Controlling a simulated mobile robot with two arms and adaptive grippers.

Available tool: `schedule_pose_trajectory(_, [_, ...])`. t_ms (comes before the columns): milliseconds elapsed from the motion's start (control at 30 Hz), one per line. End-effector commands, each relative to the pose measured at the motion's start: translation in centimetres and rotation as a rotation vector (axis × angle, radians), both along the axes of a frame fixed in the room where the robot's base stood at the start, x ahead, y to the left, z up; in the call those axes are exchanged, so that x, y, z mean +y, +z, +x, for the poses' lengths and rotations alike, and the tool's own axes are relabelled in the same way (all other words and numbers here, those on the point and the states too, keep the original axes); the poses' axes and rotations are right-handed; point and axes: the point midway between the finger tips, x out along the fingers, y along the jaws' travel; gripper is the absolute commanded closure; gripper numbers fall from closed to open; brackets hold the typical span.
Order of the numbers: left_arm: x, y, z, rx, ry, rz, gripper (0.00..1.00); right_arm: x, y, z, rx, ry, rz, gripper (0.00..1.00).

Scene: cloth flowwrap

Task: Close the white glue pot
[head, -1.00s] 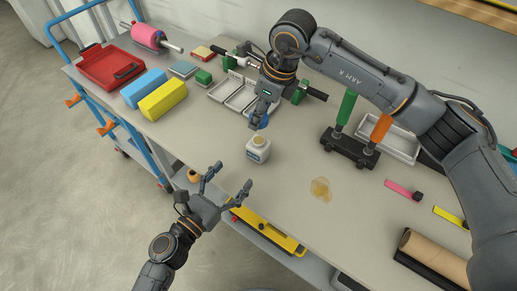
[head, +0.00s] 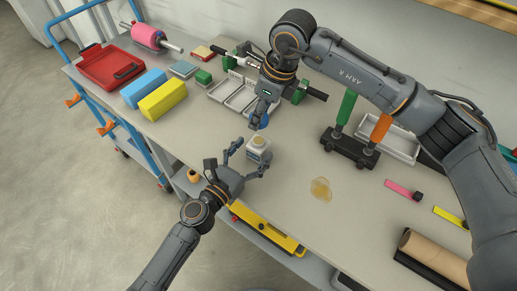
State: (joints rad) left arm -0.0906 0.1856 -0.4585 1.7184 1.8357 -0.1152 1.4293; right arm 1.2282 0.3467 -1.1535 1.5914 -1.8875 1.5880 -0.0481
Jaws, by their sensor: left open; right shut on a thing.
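The white glue pot (head: 257,150) stands upright on the bench with its top uncovered. My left gripper (head: 246,158) is open, with one finger on each side of the pot; I cannot tell whether they touch it. My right gripper (head: 259,120) is just above and behind the pot, shut on a small blue thing, probably the lid (head: 264,121), mostly hidden by the fingers.
A glue-like yellowish puddle (head: 321,189) lies right of the pot. A yellow level-like tool (head: 268,232) is at the front edge. A dark stand with green and orange handles (head: 349,150) is to the right. Blue and yellow blocks (head: 163,100) lie left.

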Motion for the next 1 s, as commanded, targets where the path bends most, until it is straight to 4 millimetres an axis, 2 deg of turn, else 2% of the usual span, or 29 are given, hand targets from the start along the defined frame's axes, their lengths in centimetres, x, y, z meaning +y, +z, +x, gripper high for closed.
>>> schedule_pose_trajectory(200, [-1.2, 0.0, 1.8, 0.001, -0.001, -0.001, 0.23, 0.0, 0.0, 0.0, 0.0, 0.0, 0.0, 0.7])
schedule_pose_trajectory(567, [-1.4, 0.0, 2.1, 0.001, 0.0, -0.001, 0.23, 0.0, 0.0, 0.0, 0.0, 0.0, 0.0, 0.7])
schedule_pose_trajectory(933, [-1.4, 0.0, 2.1, 0.001, 0.0, -0.001, 0.96, 0.0, 0.0, 0.0, 0.0, 0.0, 0.0, 0.7])
schedule_pose_trajectory(967, [-1.4, 0.0, 2.1, 0.001, 0.0, -0.001, 1.0, 0.0, 0.0, 0.0, 0.0, 0.0, 0.0, 0.7])
schedule_pose_trajectory(1000, [-1.4, 0.0, 2.1, 0.001, 0.0, -0.001, 1.0, 0.0, 0.0, 0.0, 0.0, 0.0, 0.0, 0.7])
